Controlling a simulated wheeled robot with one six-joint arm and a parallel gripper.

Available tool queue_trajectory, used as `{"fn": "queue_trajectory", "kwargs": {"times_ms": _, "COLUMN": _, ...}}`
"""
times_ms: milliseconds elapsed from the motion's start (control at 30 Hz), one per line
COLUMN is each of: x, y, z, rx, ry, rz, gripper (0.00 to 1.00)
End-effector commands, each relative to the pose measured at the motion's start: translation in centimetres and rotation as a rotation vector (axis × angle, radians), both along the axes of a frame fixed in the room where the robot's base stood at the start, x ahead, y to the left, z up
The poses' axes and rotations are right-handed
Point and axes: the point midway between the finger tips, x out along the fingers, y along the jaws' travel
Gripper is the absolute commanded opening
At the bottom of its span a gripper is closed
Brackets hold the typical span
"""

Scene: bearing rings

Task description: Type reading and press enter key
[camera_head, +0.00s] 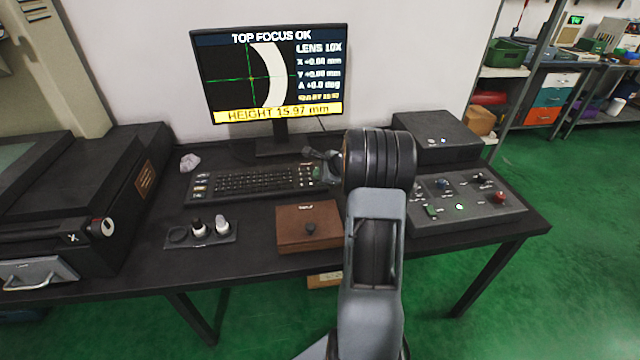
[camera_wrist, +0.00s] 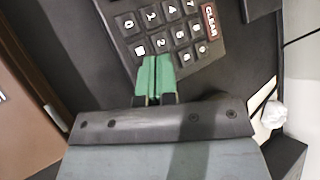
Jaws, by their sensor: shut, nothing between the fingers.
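The monitor (camera_head: 275,75) reads "TOP FOCUS OK" and, on a yellow bar, "HEIGHT 15.97 mm". The black keyboard (camera_head: 245,183) lies on the desk in front of it. Its number pad (camera_wrist: 170,28) fills the upper middle of the wrist view, with white-marked keys and a red CLEAR key (camera_wrist: 210,21). My gripper (camera_head: 317,173) is at the keyboard's right end. In the wrist view its green fingertips (camera_wrist: 155,62) are shut together and empty, over the lower pad keys, covering part of them. I cannot tell whether they touch a key. The enter key cannot be made out.
A brown box (camera_head: 308,238) with a knob stands in front of the keyboard. A control panel (camera_head: 465,205) with knobs and buttons is at right, a black box (camera_head: 437,137) behind it. A tray (camera_head: 202,232) with small parts is at front left. Crumpled paper (camera_head: 189,162) lies left.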

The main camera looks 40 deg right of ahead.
Motion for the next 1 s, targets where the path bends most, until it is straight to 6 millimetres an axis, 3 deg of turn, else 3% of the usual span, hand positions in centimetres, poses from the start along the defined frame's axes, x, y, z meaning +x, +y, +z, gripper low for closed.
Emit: {"fn": "queue_trajectory", "kwargs": {"times_ms": 1000, "x": 0.00, "y": -0.02, "z": -0.90, "rx": 0.000, "ry": 0.000, "rz": 0.000, "gripper": 0.00}}
